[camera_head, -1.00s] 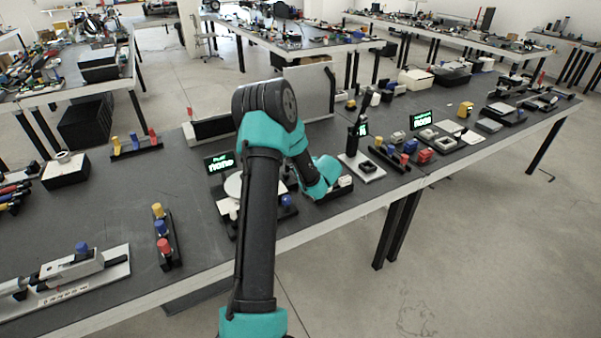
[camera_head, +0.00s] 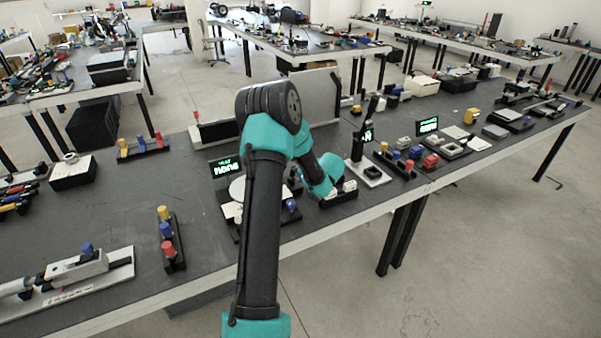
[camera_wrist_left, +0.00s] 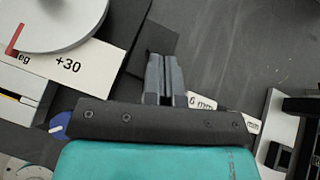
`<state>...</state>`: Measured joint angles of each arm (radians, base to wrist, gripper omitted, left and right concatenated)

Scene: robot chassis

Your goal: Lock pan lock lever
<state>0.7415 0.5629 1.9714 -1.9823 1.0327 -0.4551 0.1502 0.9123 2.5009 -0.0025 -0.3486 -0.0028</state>
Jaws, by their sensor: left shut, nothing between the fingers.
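A pan unit with a pale round disc (camera_head: 238,188) stands on the near bench, partly behind my left arm. In the left wrist view the disc (camera_wrist_left: 55,22) has a red mark and a plate (camera_wrist_left: 68,66) reading "+30". A blue knob (camera_head: 291,206) is beside the unit, and a blue part (camera_wrist_left: 60,125) shows at the left of my gripper body; I cannot tell if either is the lock lever. My left gripper (camera_wrist_left: 164,62) is shut and empty, its fingertips over a dark plate right of the disc.
A small display (camera_head: 225,168) stands behind the pan unit. A stand with a black upright lever (camera_head: 362,145) is to the right. Red, blue and yellow knobs on a rail (camera_head: 168,240) are at the left. Bare bench lies between them.

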